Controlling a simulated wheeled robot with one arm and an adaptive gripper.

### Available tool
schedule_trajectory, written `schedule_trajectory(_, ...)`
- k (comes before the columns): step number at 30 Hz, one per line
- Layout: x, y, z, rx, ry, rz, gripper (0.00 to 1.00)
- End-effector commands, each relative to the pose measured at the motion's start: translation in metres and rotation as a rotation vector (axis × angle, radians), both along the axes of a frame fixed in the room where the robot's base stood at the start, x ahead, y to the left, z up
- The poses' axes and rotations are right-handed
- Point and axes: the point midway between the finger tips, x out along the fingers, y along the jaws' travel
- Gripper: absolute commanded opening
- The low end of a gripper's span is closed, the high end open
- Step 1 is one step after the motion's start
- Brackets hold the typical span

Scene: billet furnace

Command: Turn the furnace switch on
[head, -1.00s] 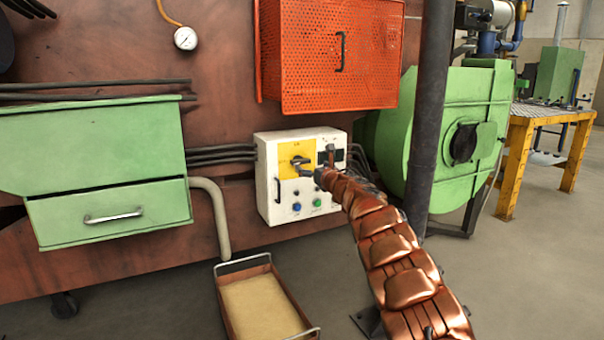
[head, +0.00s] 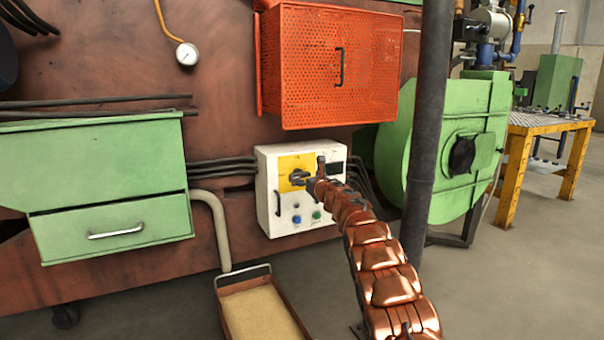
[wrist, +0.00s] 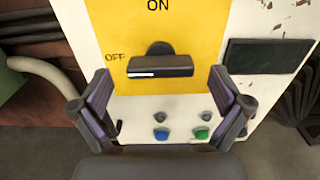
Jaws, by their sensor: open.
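The furnace switch is a black rotary handle (wrist: 160,66) on a yellow plate (wrist: 205,22) of a white control box (head: 268,214). The handle lies level in the wrist view, with its white mark at the left end, beside the printed OFF. ON is printed above it. My gripper (wrist: 160,77) is open, one finger to each side of the handle and apart from it in the picture. In the head view, my gripper (head: 311,174) is in front of the box, just right of the switch (head: 298,177), and partly covers the panel.
Below the switch are a blue button (wrist: 161,134), a green button (wrist: 202,134) and small grey knobs. A dark display (wrist: 268,56) is to the right. An orange mesh box (head: 325,65) hangs above. A dark post (head: 428,120) stands right of my arm.

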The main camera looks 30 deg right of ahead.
Motion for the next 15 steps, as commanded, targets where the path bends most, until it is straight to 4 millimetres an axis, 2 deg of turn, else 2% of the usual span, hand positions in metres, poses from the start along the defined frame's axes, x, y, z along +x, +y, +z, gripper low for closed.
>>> schedule_trajectory(2,0.006,0.002,0.005,0.002,-0.004,0.005,1.00)
schedule_trajectory(15,0.022,-0.002,0.001,0.000,0.001,-0.001,1.00)
